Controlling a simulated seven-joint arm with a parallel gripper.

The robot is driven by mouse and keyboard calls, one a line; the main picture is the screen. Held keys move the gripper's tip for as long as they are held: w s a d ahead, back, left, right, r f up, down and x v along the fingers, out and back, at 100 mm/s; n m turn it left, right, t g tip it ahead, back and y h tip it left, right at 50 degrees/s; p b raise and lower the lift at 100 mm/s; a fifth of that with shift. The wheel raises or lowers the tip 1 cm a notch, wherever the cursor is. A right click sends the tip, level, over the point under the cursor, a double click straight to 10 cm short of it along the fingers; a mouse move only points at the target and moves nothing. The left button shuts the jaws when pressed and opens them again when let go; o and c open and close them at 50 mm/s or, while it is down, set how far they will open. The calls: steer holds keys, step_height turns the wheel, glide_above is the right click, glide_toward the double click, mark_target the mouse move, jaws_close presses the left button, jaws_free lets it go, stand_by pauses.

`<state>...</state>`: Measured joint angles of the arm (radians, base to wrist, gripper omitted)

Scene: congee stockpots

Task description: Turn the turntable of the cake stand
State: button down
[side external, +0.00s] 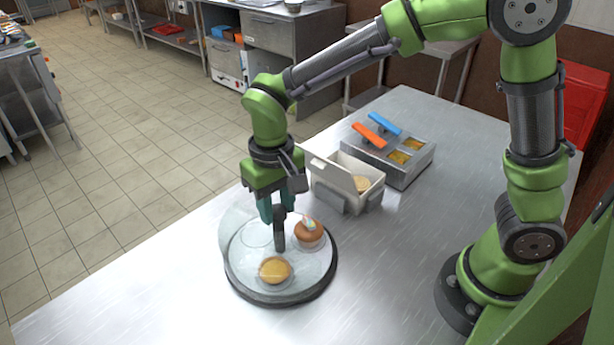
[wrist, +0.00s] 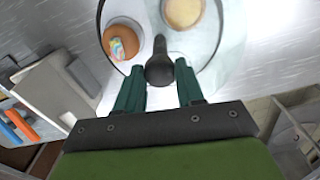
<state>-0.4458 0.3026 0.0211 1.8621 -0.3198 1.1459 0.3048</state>
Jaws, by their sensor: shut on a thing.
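The cake stand (side external: 325,268) is round with a dark rim and a pale, glassy turntable (side external: 305,262), on the steel table. A brown cake with a colourful topping (side external: 309,233) sits at its right, and a yellow round cake (side external: 275,269) at its front. Both show in the wrist view, the brown one (wrist: 121,42) left and the yellow one (wrist: 183,12) right. A dark upright handle (side external: 279,238) rises from the turntable. My gripper (side external: 276,216) points down over the stand, its teal fingers shut on the handle (wrist: 159,68). The handle's far side is hidden.
A pale open box (side external: 345,182) holding a bun stands close behind the stand. Behind it is a metal container (side external: 405,163) with orange and blue handles. The table's left edge is near the stand. The table front right of the stand is clear.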

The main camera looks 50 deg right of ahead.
steer(key=shift+n, duration=2.9)
steer(key=shift+r+n, duration=0.1)
steer(key=shift+n, duration=8.3)
steer(key=c, duration=0.7)
jaws_free()
